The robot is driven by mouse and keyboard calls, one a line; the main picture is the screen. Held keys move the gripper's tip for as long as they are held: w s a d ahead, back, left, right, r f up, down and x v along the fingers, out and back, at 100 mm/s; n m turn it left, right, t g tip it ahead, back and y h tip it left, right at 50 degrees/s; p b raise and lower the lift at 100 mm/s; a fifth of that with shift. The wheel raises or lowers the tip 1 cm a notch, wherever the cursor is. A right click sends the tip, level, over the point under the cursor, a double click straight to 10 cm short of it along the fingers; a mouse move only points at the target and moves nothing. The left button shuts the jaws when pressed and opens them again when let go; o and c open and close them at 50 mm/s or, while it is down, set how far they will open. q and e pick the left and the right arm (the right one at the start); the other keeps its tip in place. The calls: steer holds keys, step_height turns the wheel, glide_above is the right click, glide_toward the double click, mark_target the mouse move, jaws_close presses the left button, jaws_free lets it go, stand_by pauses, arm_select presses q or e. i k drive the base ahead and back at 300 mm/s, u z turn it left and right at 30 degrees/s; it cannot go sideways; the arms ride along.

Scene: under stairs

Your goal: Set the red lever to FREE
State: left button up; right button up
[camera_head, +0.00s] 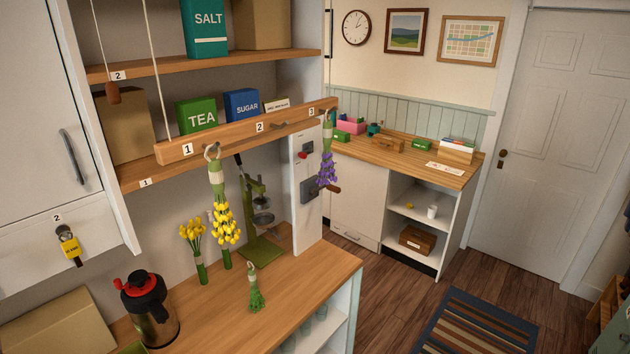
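A small red piece (303,155), which looks like the red lever, sits on the upper part of a white upright panel (303,220) at the right end of the counter. A dark fitting (307,147) is beside it. No FREE marking is readable, and the lever's setting is too small to tell. Below it on the panel is a grey box (309,189) with a wooden crank knob (333,189). Hanging purple flowers (327,168) are close to the panel's right side. Neither of my grippers is in view.
A wooden bar (190,149) numbered 1 to 3 hangs on cords before the shelves, with yellow flowers (226,222) hanging from it. The counter (215,310) holds a green press (258,222), a green bunch (254,290) and a red-lidded jar (150,305). The wood floor at right is partly open.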

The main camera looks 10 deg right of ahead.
mark_target(302, 155)
steer(key=k, duration=0.8)
steer(key=z, duration=0.45)
steer(key=i, duration=0.55)
steer(key=z, duration=0.45)
steer(key=i, duration=1.25)
steer(key=u, duration=1.15)
steer(key=i, duration=0.35)
steer(key=u, duration=0.35)
